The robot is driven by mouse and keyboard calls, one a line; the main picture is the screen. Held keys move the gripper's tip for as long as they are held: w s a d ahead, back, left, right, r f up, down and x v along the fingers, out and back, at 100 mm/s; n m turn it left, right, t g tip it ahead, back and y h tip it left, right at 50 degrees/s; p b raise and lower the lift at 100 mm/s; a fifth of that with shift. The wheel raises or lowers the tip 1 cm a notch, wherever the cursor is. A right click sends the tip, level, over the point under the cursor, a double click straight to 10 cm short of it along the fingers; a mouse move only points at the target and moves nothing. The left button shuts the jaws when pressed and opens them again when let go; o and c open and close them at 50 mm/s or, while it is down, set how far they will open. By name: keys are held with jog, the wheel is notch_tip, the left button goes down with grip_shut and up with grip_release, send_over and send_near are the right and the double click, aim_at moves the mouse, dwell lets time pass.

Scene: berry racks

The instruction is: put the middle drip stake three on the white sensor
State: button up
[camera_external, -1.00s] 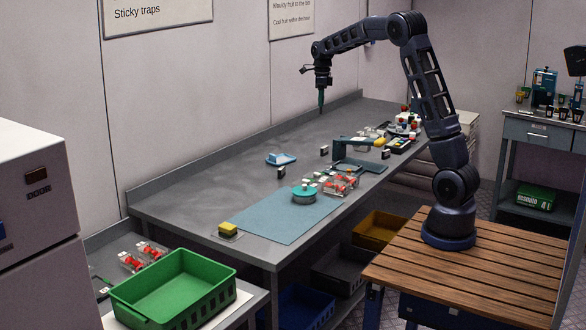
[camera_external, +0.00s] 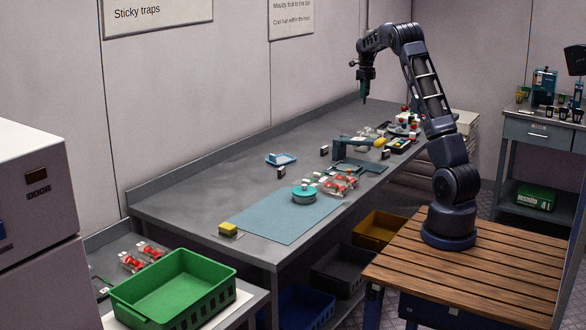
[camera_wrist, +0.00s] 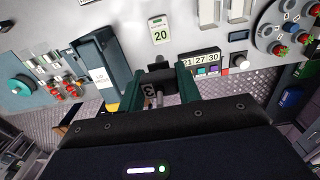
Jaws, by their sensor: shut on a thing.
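My gripper (camera_external: 365,96) is high over the far right part of the grey bench, pointing down. In the wrist view its two green fingers (camera_wrist: 158,90) are shut on a dark piece marked 3, the drip stake three (camera_wrist: 151,90). The stake's lower part is partly hidden.
A dark teal stand (camera_wrist: 103,68) is left of the fingers, and a card marked 20 (camera_wrist: 159,31) lies beyond. A round rack (camera_wrist: 275,34) with coloured pieces is at the right. Red berry punnets (camera_external: 341,186) and a teal disc (camera_external: 304,194) sit nearer on the bench.

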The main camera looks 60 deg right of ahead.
notch_tip(320, 180, down, 18)
jog(key=shift+f, duration=0.15)
dwell(0.5)
jog(key=shift+f, duration=0.15)
jog(key=o, duration=0.9)
